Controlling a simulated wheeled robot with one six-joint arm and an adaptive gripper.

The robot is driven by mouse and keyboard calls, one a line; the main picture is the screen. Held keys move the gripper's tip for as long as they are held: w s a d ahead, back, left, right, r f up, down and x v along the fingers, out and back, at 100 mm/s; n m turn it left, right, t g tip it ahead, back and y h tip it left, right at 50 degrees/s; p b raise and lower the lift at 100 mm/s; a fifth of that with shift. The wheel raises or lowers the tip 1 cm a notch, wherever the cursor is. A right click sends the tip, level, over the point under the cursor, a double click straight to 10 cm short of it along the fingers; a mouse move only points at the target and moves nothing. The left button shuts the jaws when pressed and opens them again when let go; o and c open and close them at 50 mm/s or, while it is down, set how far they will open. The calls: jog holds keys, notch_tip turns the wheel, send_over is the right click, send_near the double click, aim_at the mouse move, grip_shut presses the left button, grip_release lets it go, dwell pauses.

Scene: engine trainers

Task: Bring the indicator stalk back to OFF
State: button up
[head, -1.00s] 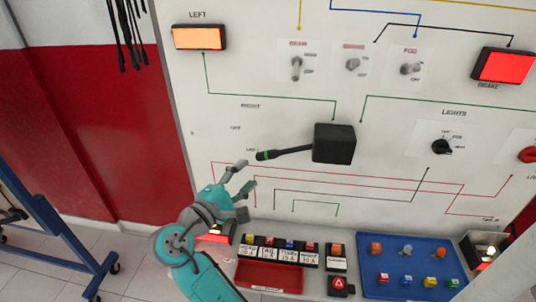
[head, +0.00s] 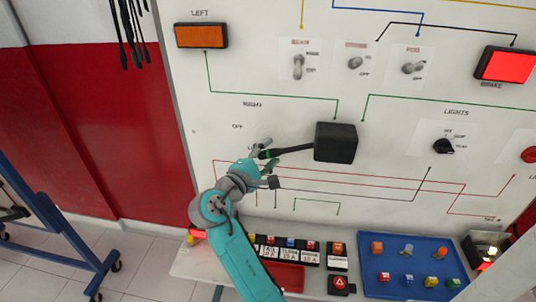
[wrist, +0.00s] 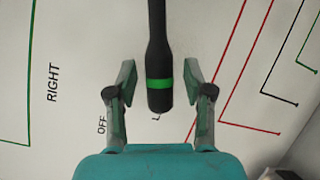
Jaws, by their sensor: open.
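The indicator stalk (head: 290,149) is a black lever with a green band near its tip. It sticks out to the left from a black box (head: 336,142) on the white panel. The labels RIGHT (head: 252,104) and OFF (head: 237,126) are beside it; a third label below is mostly hidden by my gripper. The stalk tip points toward this lowest label, below OFF. My gripper (head: 266,163) is open at the stalk's tip. In the wrist view the stalk's end (wrist: 159,92) lies between the two open fingers, with a gap on both sides.
The orange LEFT lamp (head: 201,35) is dim and the red BRAKE lamp (head: 505,65) is lit. Switches and a LIGHTS knob (head: 443,146) are on the panel. Below are a red tray (head: 288,277) and a blue tray (head: 372,270). A blue frame (head: 60,245) stands at left.

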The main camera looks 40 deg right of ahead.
grip_shut()
jog(key=shift+w+a+r+m+y, duration=0.15)
jog(key=shift+r+m+y, duration=0.3)
jog(key=shift+r+m, duration=0.6)
jog(key=shift+w+a+r+m+y, duration=0.15)
jog(key=shift+r+m+y, duration=0.4)
jog(key=shift+r, duration=0.8)
grip_release()
jog(key=v, duration=1.2)
jog(key=shift+f, duration=0.15)
